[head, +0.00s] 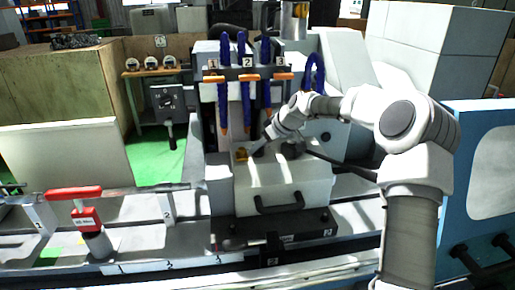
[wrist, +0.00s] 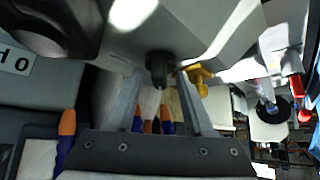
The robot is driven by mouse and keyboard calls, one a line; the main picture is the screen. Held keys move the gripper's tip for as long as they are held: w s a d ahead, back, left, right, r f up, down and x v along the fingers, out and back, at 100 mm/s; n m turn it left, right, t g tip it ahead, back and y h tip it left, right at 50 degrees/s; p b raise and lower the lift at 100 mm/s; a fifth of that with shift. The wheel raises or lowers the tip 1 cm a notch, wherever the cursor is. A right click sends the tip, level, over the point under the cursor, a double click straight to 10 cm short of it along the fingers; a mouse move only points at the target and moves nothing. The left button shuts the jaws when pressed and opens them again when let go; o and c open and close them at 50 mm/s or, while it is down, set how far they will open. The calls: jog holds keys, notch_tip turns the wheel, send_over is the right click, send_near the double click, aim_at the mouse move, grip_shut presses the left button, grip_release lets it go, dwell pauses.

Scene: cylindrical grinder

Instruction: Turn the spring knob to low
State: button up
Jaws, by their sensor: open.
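In the wrist view, a small dark knob (wrist: 158,62) sticks out from a pale machine surface. My gripper (wrist: 160,76) is open, with its two fingers on either side of this knob. I cannot tell whether either finger touches it. No marking for low is readable beside it, and I cannot be sure that it is the spring knob. A yellow fitting (wrist: 198,76) is just right of the right fingertip. In the head view, my gripper (head: 259,151) is at the top of the white housing (head: 286,188), beside the yellow fitting (head: 241,154); the knob is hidden there.
Blue hoses with orange tips (head: 222,105) hang behind and left of my gripper. A black handle (head: 279,203) is on the housing's front. A red-topped piece (head: 75,193) stands on the machine bed at left. A blue cabinet (head: 484,175) stands at right.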

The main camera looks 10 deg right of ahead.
jog(key=shift+p+v, duration=0.3)
jog(key=shift+v, duration=3.1)
